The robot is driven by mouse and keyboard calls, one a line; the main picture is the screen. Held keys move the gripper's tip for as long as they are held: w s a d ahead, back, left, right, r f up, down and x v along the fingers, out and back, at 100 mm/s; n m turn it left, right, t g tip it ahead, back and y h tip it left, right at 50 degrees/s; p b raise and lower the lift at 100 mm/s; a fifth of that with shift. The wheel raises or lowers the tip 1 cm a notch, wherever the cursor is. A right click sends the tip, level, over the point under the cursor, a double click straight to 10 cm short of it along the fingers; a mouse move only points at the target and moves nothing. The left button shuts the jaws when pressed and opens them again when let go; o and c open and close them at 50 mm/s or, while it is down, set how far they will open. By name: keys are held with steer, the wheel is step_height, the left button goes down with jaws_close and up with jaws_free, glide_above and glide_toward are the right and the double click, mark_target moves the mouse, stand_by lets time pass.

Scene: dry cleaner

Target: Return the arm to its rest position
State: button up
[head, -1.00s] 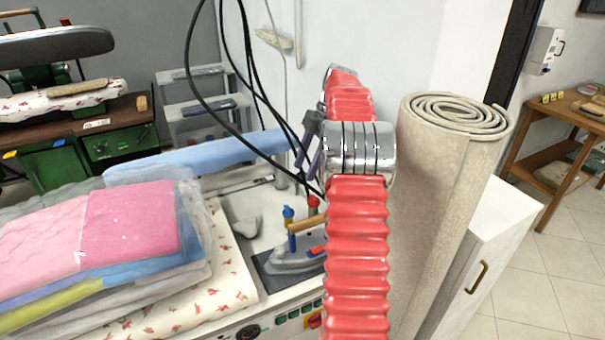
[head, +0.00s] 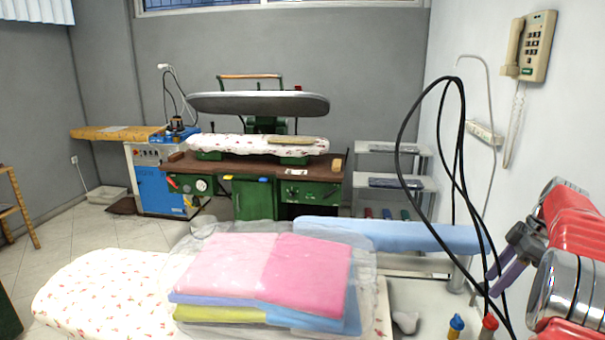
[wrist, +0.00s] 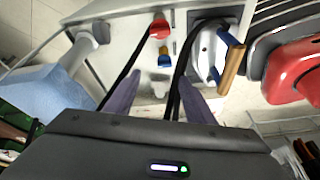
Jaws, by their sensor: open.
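My arm (head: 567,265), red with a shiny metal band, is at the right edge of the head view, raised and folded. My gripper (head: 495,284), dark with purple fingers, points down and left above the white worktop. In the wrist view my gripper (wrist: 157,100) has its two fingers well apart. Nothing is held between them. Black cables pass near the fingers in both views. Most of my arm is outside the head view.
An iron (wrist: 205,52) with a wooden handle and red (wrist: 159,27) and blue (wrist: 165,58) caps are below my gripper. A pink folded stack (head: 265,265) lies left. A wall phone (head: 530,45) hangs at right. Open floor shows at far left.

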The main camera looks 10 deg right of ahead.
step_height(320, 180, down, 5)
steer(key=s+m, duration=0.2)
steer(key=m, duration=0.4)
steer(key=s+a+r+m+t+h, duration=0.1)
steer(key=s+a+r, duration=0.2)
steer(key=s+a, duration=0.4)
steer(key=s+a+r+m+t+h, duration=0.1)
steer(key=s+a, duration=0.6)
steer(key=a, duration=1.3)
steer(key=s+a+r+m+t+h, duration=0.2)
steer(key=s+a+r, duration=0.3)
steer(key=a, duration=0.9)
steer(key=shift+s+a+m, duration=0.3)
steer(key=shift+s+m, duration=0.4)
steer(key=shift+s, duration=0.55)
steer(key=shift+r, duration=0.1)
